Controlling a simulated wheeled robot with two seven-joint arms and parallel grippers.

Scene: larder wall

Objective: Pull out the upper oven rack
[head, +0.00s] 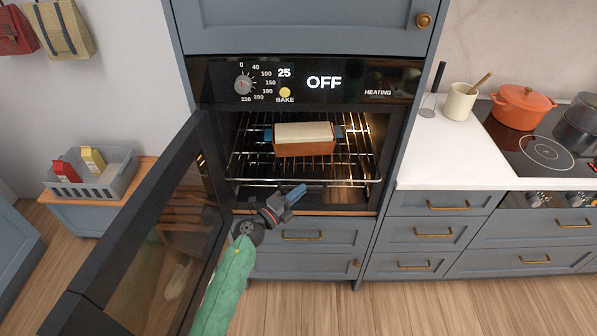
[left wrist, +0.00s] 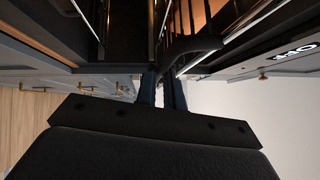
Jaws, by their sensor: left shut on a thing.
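The upper oven rack (head: 345,160) is a wire rack inside the open, lit oven. A brown loaf-shaped tin with a pale top (head: 303,139) and blue ends sits on it. My left gripper (head: 295,193) is at the rack's front edge, right of the open door, and is shut on it. In the left wrist view, the fingers (left wrist: 172,90) reach up to the front of the oven, where bars show. The exact contact is partly hidden by the fingers. A lower rack cannot be made out clearly. My right gripper is not in view.
The dark oven door (head: 140,215) stands open on the left, beside my left arm. The oven panel (head: 305,82) reads OFF. A grey crate (head: 95,180) stands at the left. An orange pot (head: 520,107) stands on the hob at the right. The floor before the drawers is clear.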

